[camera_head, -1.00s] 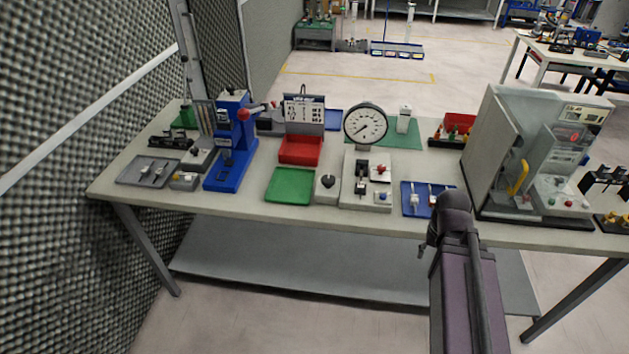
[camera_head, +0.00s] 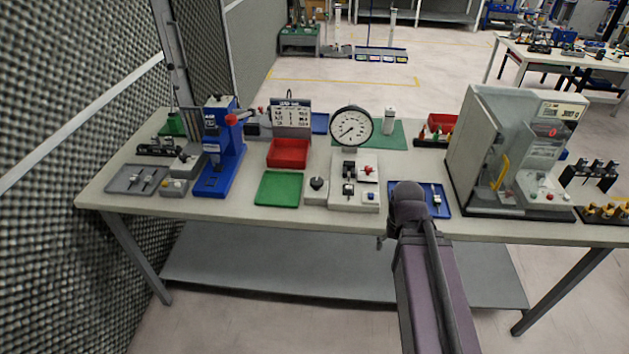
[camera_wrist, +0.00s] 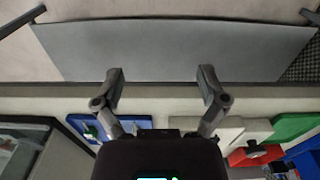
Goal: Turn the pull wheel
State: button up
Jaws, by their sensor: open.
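I cannot tell for sure which part is the pull wheel. The gauge station (camera_head: 341,187) on the bench has a round white dial (camera_head: 351,128) and a small red handle (camera_head: 368,170). The blue press (camera_head: 219,150) at the left has a red knob (camera_head: 231,119) on its lever. My gripper (camera_wrist: 161,84) is open and empty in the wrist view, its two fingers apart over the bench's front edge. In the head view my arm hides most of it, in front of the blue tray. In the wrist view, the pale station (camera_wrist: 228,130) lies right of my gripper.
A blue tray (camera_head: 441,208) lies right of the station, partly behind my arm. A green tray (camera_head: 279,188) and a red bin (camera_head: 289,153) lie left of it. A tall clear-sided cabinet (camera_head: 487,150) stands at the right. A grey shelf (camera_head: 320,274) runs under the bench.

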jog(key=w+a+r+n+p, duration=0.2)
jog(key=w+r+n+p, duration=0.1)
jog(key=w, duration=0.2)
notch_tip(320, 180, up, 10)
jog(key=n+p, duration=1)
jog(key=n, duration=0.4)
send_over(317, 180)
jog(key=shift+s+a+r, duration=0.1)
notch_tip(317, 180, down, 14)
jog(key=b, duration=1.4)
jog(key=shift+r, duration=0.1)
